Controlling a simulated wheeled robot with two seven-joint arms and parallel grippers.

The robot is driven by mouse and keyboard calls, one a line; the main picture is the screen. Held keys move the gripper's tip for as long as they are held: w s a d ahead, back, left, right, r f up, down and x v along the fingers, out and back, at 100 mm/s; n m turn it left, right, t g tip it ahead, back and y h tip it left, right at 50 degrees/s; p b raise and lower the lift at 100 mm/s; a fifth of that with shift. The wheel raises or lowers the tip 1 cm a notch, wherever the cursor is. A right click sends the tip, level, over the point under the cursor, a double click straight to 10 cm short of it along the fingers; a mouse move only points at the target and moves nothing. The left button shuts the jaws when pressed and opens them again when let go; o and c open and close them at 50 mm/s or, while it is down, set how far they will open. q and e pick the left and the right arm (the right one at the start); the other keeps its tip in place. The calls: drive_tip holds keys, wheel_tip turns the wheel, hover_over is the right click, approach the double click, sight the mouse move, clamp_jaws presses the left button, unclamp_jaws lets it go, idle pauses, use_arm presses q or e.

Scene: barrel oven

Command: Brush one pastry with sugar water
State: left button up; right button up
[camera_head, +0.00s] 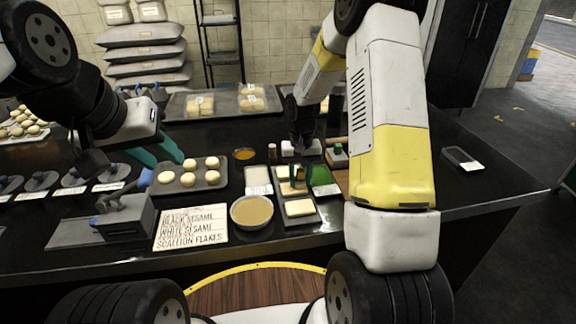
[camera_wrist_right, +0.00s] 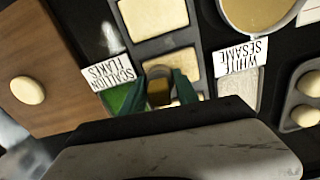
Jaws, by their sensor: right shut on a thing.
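The round bowl of tan liquid (camera_head: 252,211) stands near the front edge of the counter; it also shows in the wrist view (camera_wrist_right: 258,12). Several pale round pastries (camera_head: 188,180) sit on a dark tray (camera_head: 160,190) to its left. My right gripper (camera_head: 296,178) is over the metal tray with pale rectangular blocks, right of the bowl. In the right wrist view its teal fingers (camera_wrist_right: 158,92) are shut on a small tan-brown thing (camera_wrist_right: 159,90); I cannot tell whether it is a brush. My left gripper (camera_head: 165,161), teal fingers spread, is open and empty above the pastry tray's back-left corner.
A white sesame container (camera_head: 258,174) and a green scallion container (camera_head: 320,176) flank the block tray. A sign card (camera_head: 190,228) lies at front left. A wooden board (camera_wrist_right: 30,50) with a dough ball lies left in the wrist view. The right counter is mostly clear.

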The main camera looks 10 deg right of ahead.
sight(285, 188)
drive_tip(key=shift+d+f, duration=0.1)
drive_tip(key=shift+d, duration=0.45)
drive_tip(key=shift+a, duration=1.6)
drive_tip(key=shift+a, duration=0.15)
drive_tip(key=shift+s+a, duration=0.15)
drive_tip(key=shift+a, duration=1.2)
drive_tip(key=shift+d, duration=3.1)
drive_tip(key=shift+a, duration=3.05)
drive_tip(key=shift+d, duration=3.1)
